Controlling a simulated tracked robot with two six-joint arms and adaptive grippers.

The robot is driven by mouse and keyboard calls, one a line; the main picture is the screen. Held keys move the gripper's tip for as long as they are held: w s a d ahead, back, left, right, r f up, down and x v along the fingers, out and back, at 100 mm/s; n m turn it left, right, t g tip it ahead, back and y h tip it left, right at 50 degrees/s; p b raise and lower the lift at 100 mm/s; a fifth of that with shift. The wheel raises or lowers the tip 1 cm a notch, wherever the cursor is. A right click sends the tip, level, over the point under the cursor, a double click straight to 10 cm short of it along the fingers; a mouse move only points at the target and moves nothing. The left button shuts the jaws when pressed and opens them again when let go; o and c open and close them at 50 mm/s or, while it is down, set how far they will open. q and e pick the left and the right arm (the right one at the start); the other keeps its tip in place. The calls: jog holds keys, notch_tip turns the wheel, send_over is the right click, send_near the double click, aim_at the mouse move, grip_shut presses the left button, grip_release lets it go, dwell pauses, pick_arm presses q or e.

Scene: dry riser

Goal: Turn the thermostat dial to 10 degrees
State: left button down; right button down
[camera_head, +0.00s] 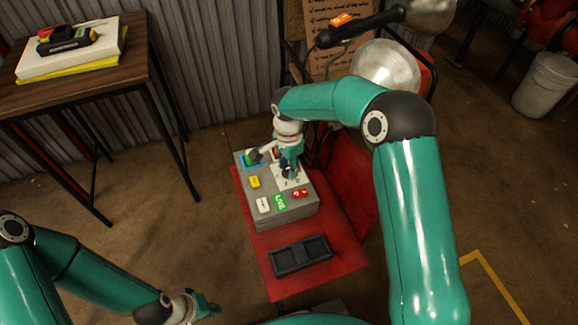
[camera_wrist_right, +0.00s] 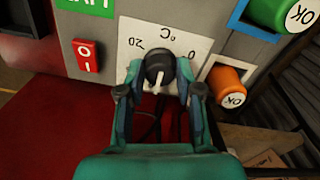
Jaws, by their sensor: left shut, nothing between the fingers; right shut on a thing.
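The thermostat dial (camera_wrist_right: 158,68) is a black knob with a white pointer, on a white scale plate (camera_wrist_right: 140,30) marked 0, 20 and °C. In the right wrist view the pointer lies toward the bottom of the picture, toward my gripper. My right gripper (camera_wrist_right: 157,88) has a finger on each side of the dial and is shut on it. In the head view my right gripper (camera_head: 288,168) is over the grey control box (camera_head: 290,222) and hides the dial. My left gripper (camera_head: 208,307) is shut and empty at the bottom, away from the box.
The box stands on a red table (camera_head: 240,205). A red switch (camera_wrist_right: 87,55), an orange OK button (camera_wrist_right: 228,88) and a green OK button (camera_wrist_right: 285,12) are near the dial. A black tray (camera_head: 301,256) lies in front. A wooden table (camera_head: 100,85) stands at left.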

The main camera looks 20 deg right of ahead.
aim_at(288, 168)
dwell(0.5)
jog(key=c, duration=0.8)
grip_release()
jog(key=shift+o, duration=0.2)
jog(key=shift+r, duration=0.1)
notch_tip(288, 168, up, 12)
